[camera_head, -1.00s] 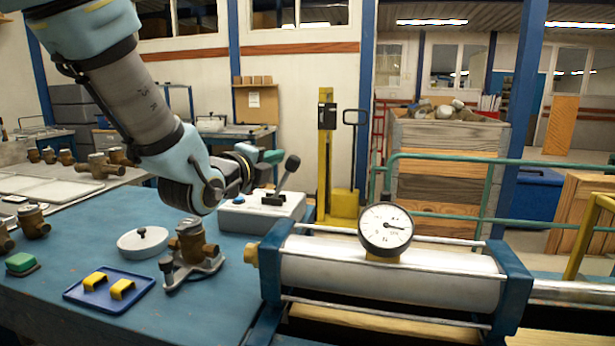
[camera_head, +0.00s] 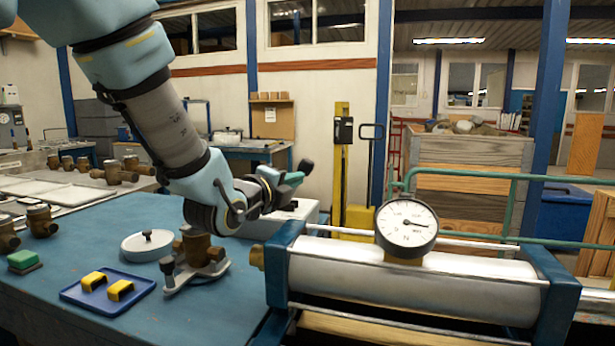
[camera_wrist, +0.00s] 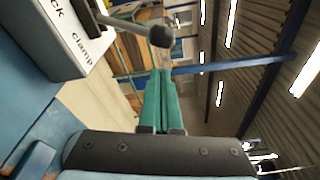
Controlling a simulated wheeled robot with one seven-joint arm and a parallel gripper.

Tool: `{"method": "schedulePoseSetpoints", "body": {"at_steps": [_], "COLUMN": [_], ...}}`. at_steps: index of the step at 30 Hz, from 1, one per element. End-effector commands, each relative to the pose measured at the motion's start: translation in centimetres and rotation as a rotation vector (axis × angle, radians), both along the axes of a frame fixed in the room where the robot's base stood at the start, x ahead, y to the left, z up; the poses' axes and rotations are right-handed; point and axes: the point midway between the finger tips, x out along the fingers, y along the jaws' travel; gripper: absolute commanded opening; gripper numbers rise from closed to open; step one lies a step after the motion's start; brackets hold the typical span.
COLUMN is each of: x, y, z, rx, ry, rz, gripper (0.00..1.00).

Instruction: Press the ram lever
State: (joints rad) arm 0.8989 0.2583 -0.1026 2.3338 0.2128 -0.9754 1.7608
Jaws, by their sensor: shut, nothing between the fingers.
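A grey control box (camera_head: 300,210) stands at the back of the blue bench, mostly hidden behind my arm. Its lever has a dark round knob (camera_head: 308,166). In the wrist view, the box (camera_wrist: 62,45) bears the word "clamp" and a cut-off word ending in "ck", and the lever's knob (camera_wrist: 159,36) stands at the end of a grey rod. My gripper (camera_head: 295,178) is shut and empty, its green fingers close to the knob in the picture. In the wrist view, the fingertips (camera_wrist: 160,74) lie just below the knob; I cannot tell whether they touch.
A large cylinder (camera_head: 400,285) with a round dial gauge (camera_head: 406,223) lies at the right front. A brass fitting on a stand (camera_head: 196,262), a white round lid (camera_head: 147,245) and a blue tray (camera_head: 70,294) with yellow pieces are on the bench (camera_head: 90,225).

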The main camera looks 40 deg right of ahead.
Motion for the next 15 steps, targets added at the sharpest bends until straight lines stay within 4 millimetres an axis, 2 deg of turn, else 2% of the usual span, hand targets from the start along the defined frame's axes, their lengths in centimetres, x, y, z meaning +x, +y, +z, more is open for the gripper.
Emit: {"method": "schedulePoseSetpoints", "body": {"at_steps": [15], "x": [3.1], "y": [-7.5], "z": [-0.2], "rx": [0.000], "ry": [0.001], "rz": [-0.001], "gripper": [0.00]}}
